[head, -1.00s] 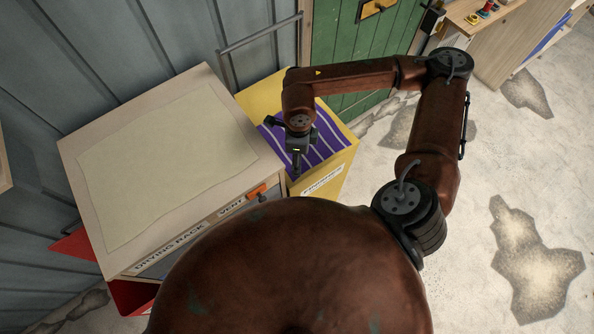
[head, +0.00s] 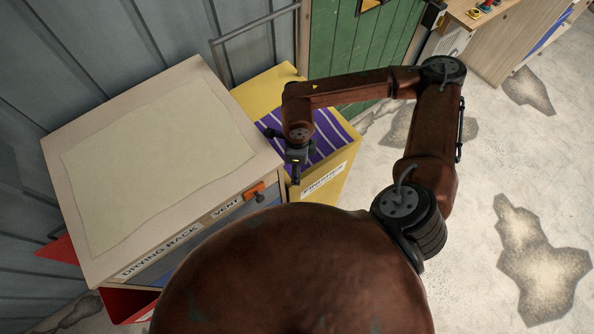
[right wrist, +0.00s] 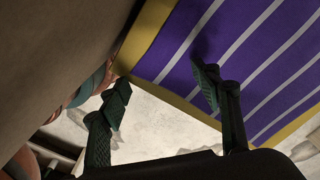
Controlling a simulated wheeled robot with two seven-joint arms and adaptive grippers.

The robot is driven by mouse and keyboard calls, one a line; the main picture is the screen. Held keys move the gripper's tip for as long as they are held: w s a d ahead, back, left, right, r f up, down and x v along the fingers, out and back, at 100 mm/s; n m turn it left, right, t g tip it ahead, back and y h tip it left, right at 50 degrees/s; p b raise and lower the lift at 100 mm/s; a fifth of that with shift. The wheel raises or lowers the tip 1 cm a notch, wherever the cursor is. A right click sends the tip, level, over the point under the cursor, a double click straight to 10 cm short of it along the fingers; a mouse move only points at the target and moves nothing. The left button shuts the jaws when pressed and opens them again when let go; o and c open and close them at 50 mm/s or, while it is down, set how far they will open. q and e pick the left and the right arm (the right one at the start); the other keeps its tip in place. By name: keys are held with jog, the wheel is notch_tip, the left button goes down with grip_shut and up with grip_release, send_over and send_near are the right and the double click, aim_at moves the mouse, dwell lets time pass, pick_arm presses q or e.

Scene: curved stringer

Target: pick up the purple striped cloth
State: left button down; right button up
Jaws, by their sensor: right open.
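The purple striped cloth (head: 328,137) lies flat in the top of a yellow box (head: 345,178) with a partly readable label on its front. It also shows in the right wrist view (right wrist: 245,48), with white stripes and the yellow rim along its edges. My right gripper (head: 296,180) is above the box's near left corner and hides part of the cloth. In the right wrist view my right gripper (right wrist: 160,88) is open and empty. One finger overlaps the cloth in the picture; the other is outside the yellow rim. My left gripper is not in view.
A drying rack cabinet (head: 62,160) with a pale sheet (head: 155,150) on top stands left of the box. An orange vent handle (head: 253,191) is on its front. A green door (head: 355,45) is behind. Stained floor to the right is clear.

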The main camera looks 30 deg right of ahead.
jog(key=shift+f, duration=0.25)
jog(key=shift+s+f, duration=0.1)
jog(key=shift+s, duration=0.1)
jog(key=c, duration=1)
jog(key=shift+w+d, duration=0.15)
grip_shut()
dwell(0.3)
notch_tip(320, 180, up, 12)
jog(key=p, duration=0.5)
jog(key=shift+r, duration=0.2)
